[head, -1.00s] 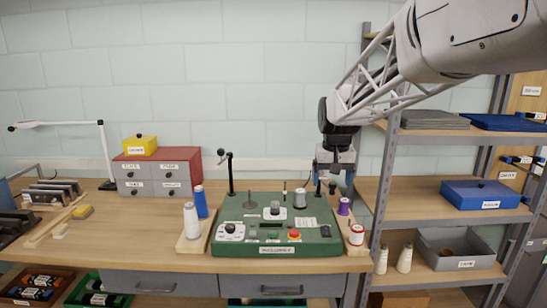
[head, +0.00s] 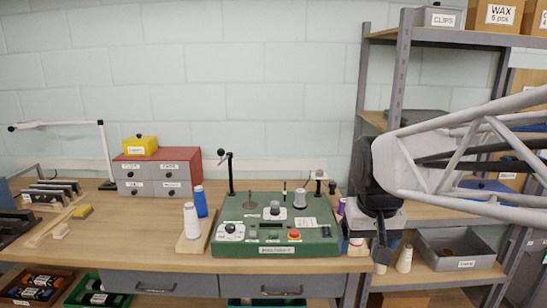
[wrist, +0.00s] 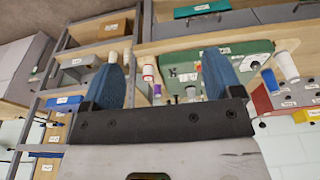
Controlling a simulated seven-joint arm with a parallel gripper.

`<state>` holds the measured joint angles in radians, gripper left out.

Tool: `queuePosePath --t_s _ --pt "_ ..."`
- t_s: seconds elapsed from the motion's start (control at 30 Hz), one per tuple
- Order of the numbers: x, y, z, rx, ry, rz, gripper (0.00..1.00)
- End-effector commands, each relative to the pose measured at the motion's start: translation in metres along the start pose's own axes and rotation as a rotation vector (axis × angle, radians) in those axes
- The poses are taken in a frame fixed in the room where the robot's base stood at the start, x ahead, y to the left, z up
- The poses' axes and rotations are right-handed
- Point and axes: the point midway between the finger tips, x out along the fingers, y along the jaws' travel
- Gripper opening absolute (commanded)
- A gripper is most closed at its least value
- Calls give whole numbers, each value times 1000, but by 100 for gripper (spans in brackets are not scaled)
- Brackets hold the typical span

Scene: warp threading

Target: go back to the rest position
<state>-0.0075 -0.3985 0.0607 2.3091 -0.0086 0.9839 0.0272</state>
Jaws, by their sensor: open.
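My gripper (head: 381,258) hangs at the right end of the bench in the head view, in front of the gap between the green machine and the metal shelf.
The metal shelf (head: 398,80) stands close on the right, with a grey bin (head: 490,262) and pale cones (head: 404,259). White and blue spools (head: 191,220) stand left of the machine. A drawer cabinet (head: 135,187) and lamp (head: 104,155) are farther left. Space above the bench is clear.

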Motion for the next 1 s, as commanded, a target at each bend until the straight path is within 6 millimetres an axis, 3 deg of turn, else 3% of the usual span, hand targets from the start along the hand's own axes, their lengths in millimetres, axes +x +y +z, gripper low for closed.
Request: queuePosePath --t_s 0.3,0.5,0.7,1.0 --pt "13 5 80 3 27 2 85" --pt "24 7 120 4 39 3 85" --pt "32 8 139 4 45 4 85" --pt "33 8 143 4 46 4 85"
